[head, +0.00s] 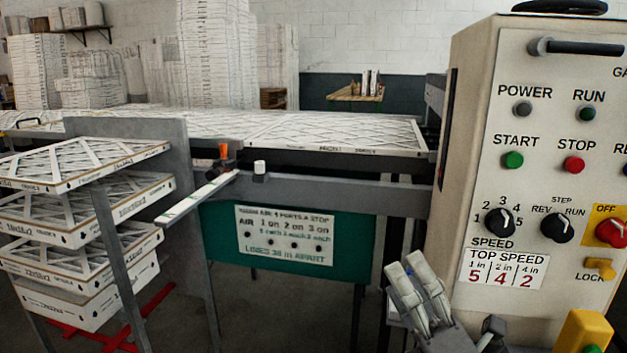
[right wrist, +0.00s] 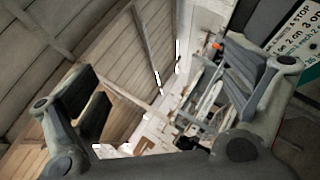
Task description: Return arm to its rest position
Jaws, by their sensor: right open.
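My right gripper (head: 418,290) shows at the lower middle right of the head view, in front of the machine and just left of the control box. Its pale fingers point up and it holds nothing. In the right wrist view its two dark fingers (right wrist: 165,95) are spread wide apart with nothing between them. Beyond them are the ceiling and, far off, the machine area. My left gripper does not show in either view.
A beige control box (head: 480,120) with knobs and buttons stands close on the right. Boxed filters (head: 85,205) are stacked in a rack on the left. A conveyor carrying filters (head: 335,134) crosses behind. A green panel with a sign (head: 285,235) is below it.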

